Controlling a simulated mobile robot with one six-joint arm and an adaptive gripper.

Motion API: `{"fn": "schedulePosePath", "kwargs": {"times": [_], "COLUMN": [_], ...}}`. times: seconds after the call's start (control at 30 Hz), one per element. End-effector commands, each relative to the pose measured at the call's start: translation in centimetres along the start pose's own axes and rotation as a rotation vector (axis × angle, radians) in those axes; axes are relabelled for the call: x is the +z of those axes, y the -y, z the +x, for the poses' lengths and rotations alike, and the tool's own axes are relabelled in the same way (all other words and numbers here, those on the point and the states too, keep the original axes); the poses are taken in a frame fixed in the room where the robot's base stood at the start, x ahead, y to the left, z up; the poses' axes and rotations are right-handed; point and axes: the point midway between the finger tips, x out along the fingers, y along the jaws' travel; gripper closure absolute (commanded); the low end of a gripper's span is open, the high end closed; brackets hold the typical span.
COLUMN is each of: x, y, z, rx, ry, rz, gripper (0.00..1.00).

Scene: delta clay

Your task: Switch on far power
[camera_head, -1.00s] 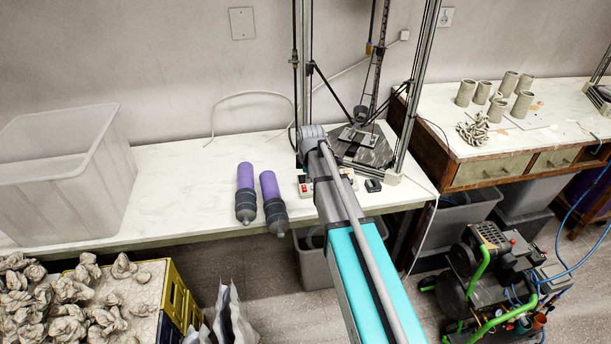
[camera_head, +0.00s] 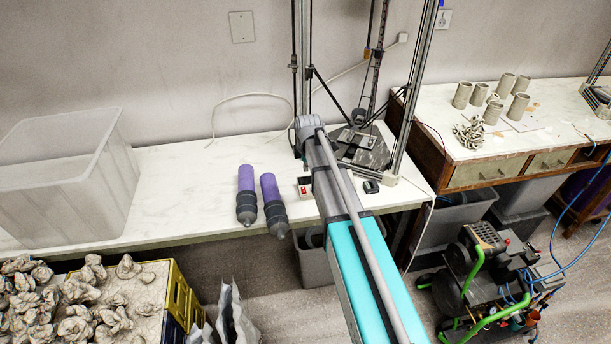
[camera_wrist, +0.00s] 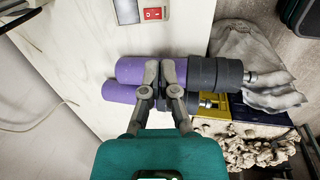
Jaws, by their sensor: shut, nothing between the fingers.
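A small control box with a red rocker switch (camera_head: 304,190) sits on the white table (camera_head: 180,170), just left of my arm in the head view. In the wrist view the red switch (camera_wrist: 153,14) is at the top edge, beside a grey screen-like panel (camera_wrist: 127,10). My gripper (camera_wrist: 160,68) is shut and empty, its fingertips pointing toward the switch side with a gap between. The fingers appear over two purple cylinders (camera_wrist: 125,92) with dark ends. In the head view my arm hides the gripper. Whether the switch is on cannot be told.
The purple cylinders (camera_head: 246,178) lie left of the box. A delta printer frame (camera_head: 415,90) with a dark base stands behind my arm, and a small black device (camera_head: 371,187) sits to the right. A clear bin (camera_head: 60,190) is at left.

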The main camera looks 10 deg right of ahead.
Motion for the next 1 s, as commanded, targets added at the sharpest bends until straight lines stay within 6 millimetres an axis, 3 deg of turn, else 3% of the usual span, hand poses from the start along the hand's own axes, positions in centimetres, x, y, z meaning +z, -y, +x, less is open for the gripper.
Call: {"fn": "schedulePosePath", "kwargs": {"times": [1.0], "x": [0.0], "y": [0.0], "z": [7.7], "rx": [0.0], "ry": [0.0], "rz": [0.0], "gripper": [1.0]}}
